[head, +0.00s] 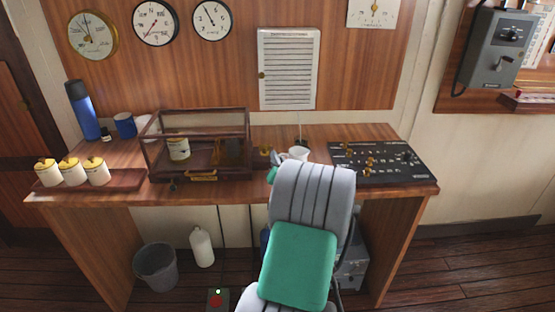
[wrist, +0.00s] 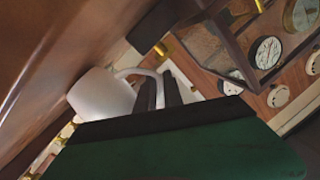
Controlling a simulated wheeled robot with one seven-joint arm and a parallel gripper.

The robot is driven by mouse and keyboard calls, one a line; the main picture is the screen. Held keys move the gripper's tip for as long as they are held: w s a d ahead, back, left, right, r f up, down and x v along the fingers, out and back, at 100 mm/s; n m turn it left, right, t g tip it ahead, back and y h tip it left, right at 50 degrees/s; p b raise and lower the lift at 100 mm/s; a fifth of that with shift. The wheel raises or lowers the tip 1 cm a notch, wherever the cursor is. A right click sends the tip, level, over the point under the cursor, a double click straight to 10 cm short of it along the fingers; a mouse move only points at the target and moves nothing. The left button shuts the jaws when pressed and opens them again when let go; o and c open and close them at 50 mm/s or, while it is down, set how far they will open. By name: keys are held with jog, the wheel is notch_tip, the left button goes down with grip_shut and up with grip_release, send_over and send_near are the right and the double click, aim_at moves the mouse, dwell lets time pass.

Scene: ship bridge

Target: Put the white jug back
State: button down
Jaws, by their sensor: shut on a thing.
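The white jug (wrist: 103,94) is at the left of centre in the wrist view, tilted in that picture, with its curved handle towards my gripper. My gripper (wrist: 160,90) has its dark fingers shut on the handle. In the head view a small part of the white jug (head: 298,153) shows just above my grey arm, over the back part of the desk. My arm hides the rest of the jug and the fingers there. I cannot tell whether the jug touches the desk.
A glass-sided wooden case (head: 215,117) stands left of my arm, with a white jar (head: 179,149) inside. A black control panel (head: 378,164) lies to the right. Several yellow-lidded jars (head: 70,171) stand on a wooden tray at left. A blue flask (head: 82,110) stands behind them.

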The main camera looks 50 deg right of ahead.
jog(key=shift+f, duration=0.15)
jog(key=c, duration=1.5)
grip_release()
